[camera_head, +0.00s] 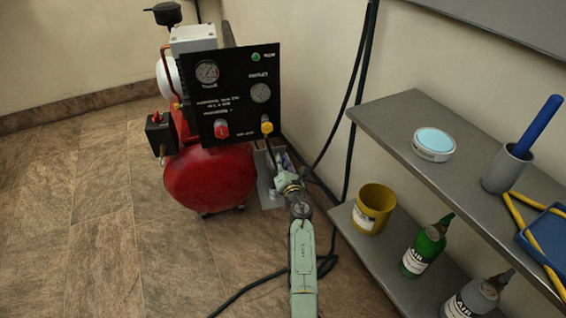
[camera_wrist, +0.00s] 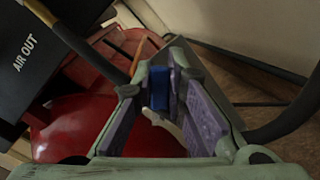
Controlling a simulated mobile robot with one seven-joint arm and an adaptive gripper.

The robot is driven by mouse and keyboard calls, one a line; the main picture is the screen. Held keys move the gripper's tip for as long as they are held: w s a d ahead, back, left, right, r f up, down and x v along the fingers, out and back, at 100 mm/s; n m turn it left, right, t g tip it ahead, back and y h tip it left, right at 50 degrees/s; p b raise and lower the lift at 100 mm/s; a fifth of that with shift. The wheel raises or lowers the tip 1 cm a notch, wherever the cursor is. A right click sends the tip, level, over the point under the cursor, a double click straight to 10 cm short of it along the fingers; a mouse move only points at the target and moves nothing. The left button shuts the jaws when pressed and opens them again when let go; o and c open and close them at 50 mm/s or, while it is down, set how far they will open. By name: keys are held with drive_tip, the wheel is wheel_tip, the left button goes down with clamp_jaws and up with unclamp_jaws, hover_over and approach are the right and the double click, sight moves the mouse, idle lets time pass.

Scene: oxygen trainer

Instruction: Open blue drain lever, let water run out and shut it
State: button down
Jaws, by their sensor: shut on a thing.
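The blue drain lever (camera_wrist: 160,88) shows in the wrist view between the purple-padded fingers of my gripper (camera_wrist: 166,76). My gripper is shut on it, near the fingertips. A pale thin part lies just below the blue piece. In the head view my gripper (camera_head: 280,166) reaches low beside the red tank (camera_head: 209,178), to the right of the black gauge panel (camera_head: 238,95). The lever itself cannot be made out there. Its valve body and any water are hidden or too dark to tell.
A grey two-level shelf (camera_head: 396,116) stands at the right with a yellow cup (camera_head: 373,208), a green bottle (camera_head: 427,247) and a round tin (camera_head: 433,144). Black hoses (camera_head: 352,110) hang by the wall and lie near my arm. The tiled floor at left is clear.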

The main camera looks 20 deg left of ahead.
drive_tip(key=shift+a+r+n, duration=0.15)
drive_tip(key=shift+n, duration=0.35)
drive_tip(key=c, duration=1.6)
unclamp_jaws()
drive_tip(key=shift+s, duration=0.1)
drive_tip(key=shift+r, duration=5)
